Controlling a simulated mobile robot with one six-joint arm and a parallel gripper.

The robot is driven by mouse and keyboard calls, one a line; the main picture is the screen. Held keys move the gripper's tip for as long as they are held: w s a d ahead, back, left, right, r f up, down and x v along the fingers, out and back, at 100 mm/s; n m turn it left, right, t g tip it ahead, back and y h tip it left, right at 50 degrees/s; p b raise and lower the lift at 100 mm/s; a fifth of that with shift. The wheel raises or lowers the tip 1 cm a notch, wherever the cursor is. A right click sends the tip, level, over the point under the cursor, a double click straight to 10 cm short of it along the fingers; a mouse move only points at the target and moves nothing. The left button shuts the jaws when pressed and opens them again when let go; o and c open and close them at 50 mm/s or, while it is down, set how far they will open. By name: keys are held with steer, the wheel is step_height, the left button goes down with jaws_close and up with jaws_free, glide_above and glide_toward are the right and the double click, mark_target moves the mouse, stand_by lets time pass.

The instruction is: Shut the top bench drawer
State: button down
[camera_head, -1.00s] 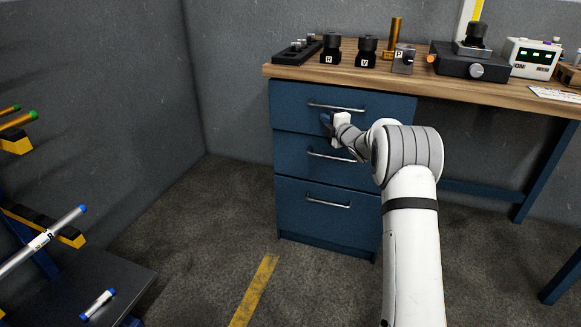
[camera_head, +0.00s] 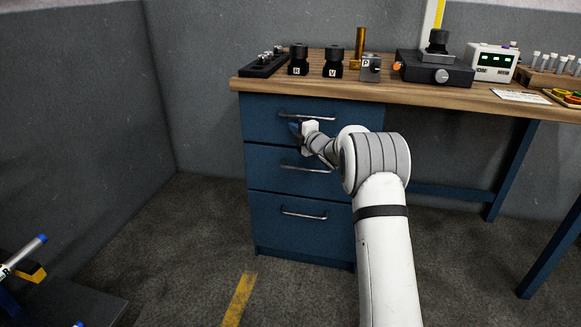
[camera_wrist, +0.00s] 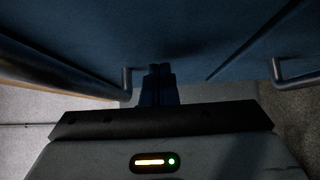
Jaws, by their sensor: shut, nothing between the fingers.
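The top bench drawer (camera_head: 262,118) is a dark blue front with a metal bar handle (camera_head: 308,116), just below the wooden bench top. It looks flush or nearly flush with the drawers below; I cannot tell exactly. My gripper (camera_head: 294,128) is at this drawer's front, just below its handle. In the wrist view, my shut, empty fingers (camera_wrist: 157,84) point at the blue front, between a large near handle (camera_wrist: 60,70) on the left and a seam on the right. Whether the tips touch the front is not clear.
Two lower drawers (camera_head: 270,215) with bar handles sit beneath. The wooden bench top (camera_head: 420,97) carries black holders, a brass cylinder (camera_head: 359,47), a gauge stand and a white meter (camera_head: 492,62). A rack with a blue-ended bar (camera_head: 30,252) is at lower left. The floor between is open.

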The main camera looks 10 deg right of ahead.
steer(key=s+a+p+v, duration=0.1)
steer(key=a+v, duration=0.1)
steer(key=v, duration=1.1)
steer(key=s+d+r+m+g+h+p, duration=0.2)
steer(key=s+r+m+h+p, duration=0.3)
steer(key=s+r+p, duration=0.4)
steer(key=s+d+r+m+g+h+p, duration=0.25)
steer(key=s+r+m+p, duration=0.35)
steer(key=r+m+p, duration=0.3)
steer(key=s+a+r+m+g+p, duration=0.1)
steer(key=s+r+m+g+p, duration=0.2)
steer(key=s, duration=0.7)
steer(key=s+a+r+m+g+p, duration=0.2)
steer(key=s+p, duration=0.4)
steer(key=s, duration=0.5)
steer(key=s+a+r+m+g+p, duration=0.2)
steer(key=s+r+m+g+p, duration=0.2)
steer(key=s, duration=0.6)
steer(key=shift+s+a+r, duration=0.25)
steer(key=shift+r, duration=0.25)
